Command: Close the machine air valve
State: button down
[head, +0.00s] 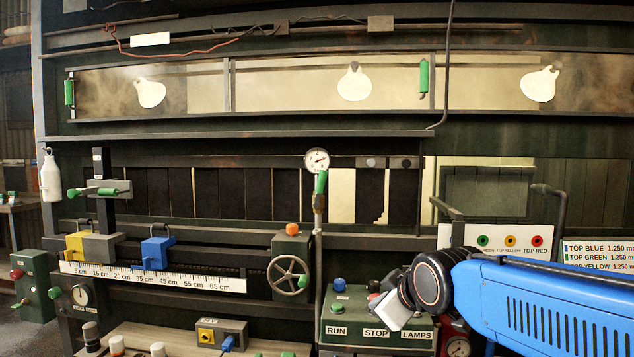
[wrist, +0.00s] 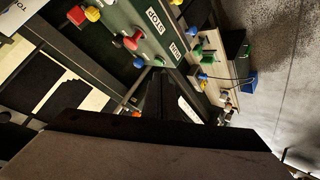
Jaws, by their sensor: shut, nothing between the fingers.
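A green lever (head: 321,181) sits on a thin vertical pipe just below a round pressure gauge (head: 317,160). It looks like the air valve handle, though no label confirms this. The lever stands nearly upright, roughly in line with the pipe. My gripper (head: 392,312) is low and to the right of the lever, clearly apart from it, over the green control box. Its fingertips are hard to make out in the head view. In the wrist view my gripper (wrist: 157,95) is shut and empty, pointing past the box's buttons. The lever cannot be made out in the wrist view.
The green control box (head: 338,307) has RUN, STOP and LAMPS labels and several buttons; a red button (wrist: 131,43) shows in the wrist view. A spoked handwheel (head: 287,275) stands left of the pipe. A bent dark rod (head: 447,70) hangs at upper right.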

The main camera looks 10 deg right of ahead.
jog(key=w+a+r+n+t+y, duration=0.1)
jog(key=w+a+r+n+t, duration=0.35)
jog(key=w+r, duration=0.8)
jog(key=n+t+y, duration=0.2)
jog(key=n+t, duration=0.2)
jog(key=n, duration=0.2)
send_near(320, 189)
jog(key=a+r, duration=0.4)
jog(key=a, duration=0.1)
jog(key=w+d, duration=0.1)
jog(key=w, duration=0.7)
jog(key=shift+d+r, duration=0.3)
jog(key=shift+d, duration=0.1)
